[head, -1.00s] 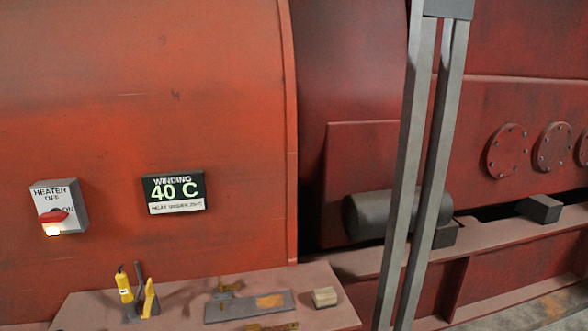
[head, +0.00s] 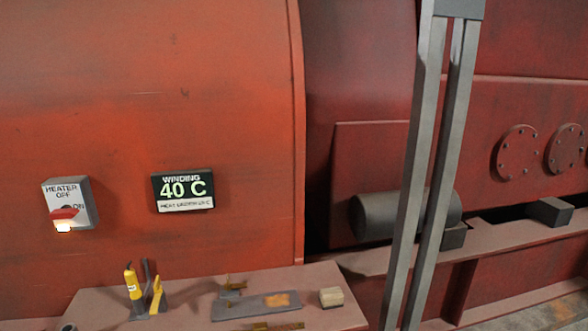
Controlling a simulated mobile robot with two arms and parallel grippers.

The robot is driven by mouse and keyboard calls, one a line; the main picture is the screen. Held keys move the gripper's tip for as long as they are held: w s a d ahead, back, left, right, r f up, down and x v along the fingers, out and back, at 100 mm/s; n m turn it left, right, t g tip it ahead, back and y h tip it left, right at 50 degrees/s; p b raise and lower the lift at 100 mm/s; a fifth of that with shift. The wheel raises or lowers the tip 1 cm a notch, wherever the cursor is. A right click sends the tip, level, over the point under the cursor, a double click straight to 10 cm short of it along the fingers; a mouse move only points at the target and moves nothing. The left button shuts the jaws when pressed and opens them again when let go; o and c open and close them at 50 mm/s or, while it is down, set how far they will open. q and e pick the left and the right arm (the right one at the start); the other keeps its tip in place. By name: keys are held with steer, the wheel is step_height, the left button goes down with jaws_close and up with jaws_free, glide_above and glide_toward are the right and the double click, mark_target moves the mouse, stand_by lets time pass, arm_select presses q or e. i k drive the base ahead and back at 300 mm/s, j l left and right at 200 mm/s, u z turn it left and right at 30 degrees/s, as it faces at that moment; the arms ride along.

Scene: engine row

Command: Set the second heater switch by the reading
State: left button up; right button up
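A grey heater switch box (head: 86,203) is on the orange-red casing at the left, marked HEATER, OFF at the top and ON at the right. Its red handle (head: 65,212) looks roughly level, along the ON side rather than up at OFF. A lamp (head: 64,227) below the handle glows. A black display (head: 183,190) to its right reads WINDING 40 C. The white strip under the reading seems to begin HEAT UNDER; its number is too blurred to read. Only one heater switch shows. Neither of my grippers is in view.
A bench (head: 100,297) below holds a yellow tool (head: 132,281) in a stand, a grey plate (head: 255,305) and a wooden block (head: 331,297). A grey double post (head: 430,170) stands in front at the right. A dark cylinder (head: 380,215) lies behind it.

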mark_target(66, 211)
steer(key=u, duration=1.35)
